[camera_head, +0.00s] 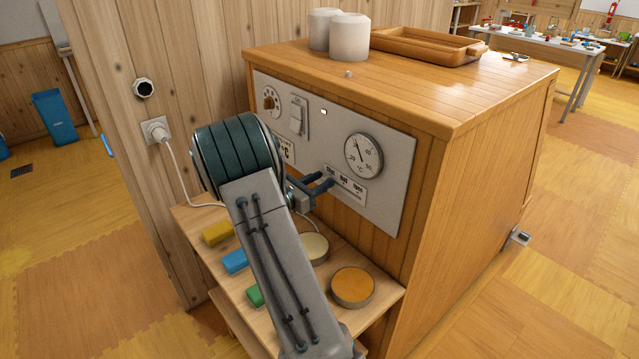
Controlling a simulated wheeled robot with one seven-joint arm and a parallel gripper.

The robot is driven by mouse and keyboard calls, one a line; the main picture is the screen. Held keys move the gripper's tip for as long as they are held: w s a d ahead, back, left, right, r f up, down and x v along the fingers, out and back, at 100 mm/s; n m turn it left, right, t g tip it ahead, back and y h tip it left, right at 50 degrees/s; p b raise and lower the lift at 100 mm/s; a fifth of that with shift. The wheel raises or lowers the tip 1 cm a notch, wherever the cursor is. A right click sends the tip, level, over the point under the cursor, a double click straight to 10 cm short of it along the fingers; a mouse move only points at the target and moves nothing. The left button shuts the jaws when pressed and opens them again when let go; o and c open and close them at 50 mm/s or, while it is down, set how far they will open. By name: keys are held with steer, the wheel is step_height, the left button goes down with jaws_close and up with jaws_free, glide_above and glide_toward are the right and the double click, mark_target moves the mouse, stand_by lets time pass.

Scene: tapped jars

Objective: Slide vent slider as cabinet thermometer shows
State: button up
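The vent slider's white label plate (346,186) is on the grey front panel of the wooden cabinet. It carries three small words that look like shut, half and open. The slider knob is not clearly visible; my fingers cover the plate's left part. The round thermometer (363,156) is above and right of the plate, marked °C, and its dark needle points to the upper left. The exact reading is too small to be sure of. My gripper (323,181) has two dark fingers pointing right, at the plate's left end. Contact and finger gap are unclear.
A dial (270,99) and a switch (297,117) are on the panel's left. Two white jars (349,38) and a wooden tray (420,45) stand on the cabinet. The lower shelf holds coloured blocks (235,261) and round discs (353,287). A wooden wall is at left.

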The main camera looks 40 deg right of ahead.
steer(key=shift+a, duration=0.1)
steer(key=s+a, duration=0.1)
steer(key=a, duration=1.2)
steer(key=shift+a+b, duration=0.35)
steer(key=shift+b, duration=0.1)
steer(key=shift+s, duration=0.1)
steer(key=s+a+r+m+g+y+p, duration=0.1)
steer(key=s+r+m+g+y, duration=0.1)
steer(key=s+m+y, duration=0.4)
steer(key=s+a+r+m+g+y+p, duration=0.1)
steer(key=s+r+m+g+y+p, duration=0.2)
steer(key=s, duration=0.5)
steer(key=s+a+r+m+t+y, duration=0.2)
steer(key=s+a+m+t+y, duration=0.1)
steer(key=a, duration=0.4)
steer(key=s+a+r+m+t+y+p, duration=0.1)
steer(key=s+a+r+m+t+y, duration=0.2)
steer(key=s+a+m+y, duration=0.3)
steer(key=shift+s+a+m, duration=0.2)
steer(key=shift+a+m, duration=0.25)
steer(key=shift+m, duration=0.15)
